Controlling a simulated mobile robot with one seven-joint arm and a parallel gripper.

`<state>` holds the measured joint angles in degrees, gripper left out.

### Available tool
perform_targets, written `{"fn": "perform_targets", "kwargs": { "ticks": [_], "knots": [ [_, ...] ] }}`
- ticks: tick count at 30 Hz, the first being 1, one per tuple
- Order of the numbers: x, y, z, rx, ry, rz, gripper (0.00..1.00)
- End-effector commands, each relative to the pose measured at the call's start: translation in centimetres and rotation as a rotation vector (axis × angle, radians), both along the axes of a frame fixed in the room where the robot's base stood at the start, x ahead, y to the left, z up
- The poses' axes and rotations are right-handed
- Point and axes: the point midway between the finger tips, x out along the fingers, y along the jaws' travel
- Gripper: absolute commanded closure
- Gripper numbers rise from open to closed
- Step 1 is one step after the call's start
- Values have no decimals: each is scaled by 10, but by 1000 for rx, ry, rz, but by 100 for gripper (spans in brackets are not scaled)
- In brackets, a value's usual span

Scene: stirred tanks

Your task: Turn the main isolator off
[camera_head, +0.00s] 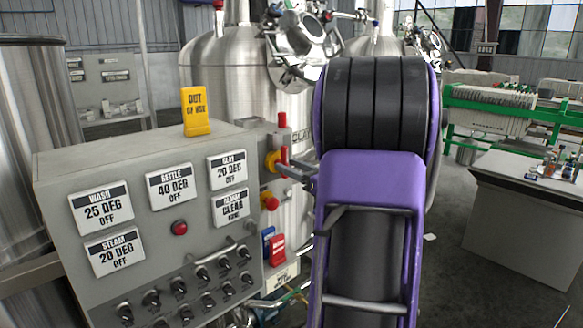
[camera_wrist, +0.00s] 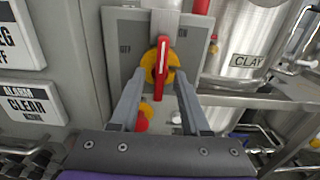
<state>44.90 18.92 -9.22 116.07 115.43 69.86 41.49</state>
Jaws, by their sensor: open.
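The main isolator is a red handle (camera_wrist: 162,62) on a round yellow plate (camera_wrist: 151,66), mounted on a grey box (camera_wrist: 124,40). The handle stands about upright in the wrist view. Faint lettering lies on the box to its left and right; the left seems to read OFF and the right ON. In the head view the yellow plate (camera_head: 269,162) shows at the right end of the control panel. My gripper (camera_wrist: 160,88) is open, with one finger on each side of the handle. I cannot tell whether the fingers touch it.
A red stop button on yellow (camera_head: 269,201) sits just below the isolator. The grey control panel (camera_head: 140,165) with labels and switches stands left, with a yellow tag (camera_head: 195,112) on top. Steel tanks (camera_head: 215,75) stand behind. A pipe rail (camera_wrist: 260,100) runs right of the isolator.

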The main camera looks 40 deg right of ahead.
Motion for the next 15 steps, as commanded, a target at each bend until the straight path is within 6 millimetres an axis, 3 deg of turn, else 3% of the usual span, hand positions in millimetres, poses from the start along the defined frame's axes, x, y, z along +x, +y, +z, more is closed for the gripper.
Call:
{"fn": "perform_targets", "kwargs": {
  "ticks": [6, 14, 15],
  "knots": [
    [0, 0, 0, 0, 0, 0, 54],
    [0, 0, 0, 0, 0, 0, 99],
    [0, 0, 0, 0, 0, 0, 100]
  ]
}}
